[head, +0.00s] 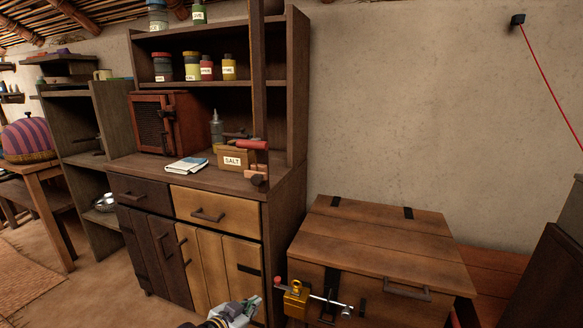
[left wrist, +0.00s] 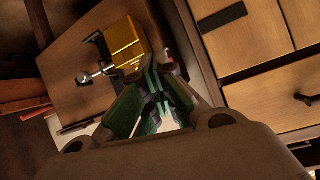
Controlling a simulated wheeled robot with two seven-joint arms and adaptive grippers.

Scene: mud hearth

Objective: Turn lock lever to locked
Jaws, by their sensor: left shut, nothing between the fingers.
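A brass lock block (head: 297,297) is on the front of a wooden chest (head: 395,243). A small red knob (head: 278,281) shows at its left, and a thin metal rod (head: 330,302) runs right from it to a rounded end. I cannot tell the lever's exact setting. My left gripper (head: 247,308) is at the bottom edge of the head view, left of the lock and apart from it there. In the left wrist view, its fingers (left wrist: 155,85) are shut and empty, close below the brass block (left wrist: 123,40); contact is unclear. My right gripper is not in view.
A tall dark cupboard (head: 290,215) with drawers and doors stands left of the chest. Its counter holds a salt box (head: 235,159), a book (head: 186,165) and a bottle. A dark wooden piece (head: 550,275) stands at the far right. The chest top is bare.

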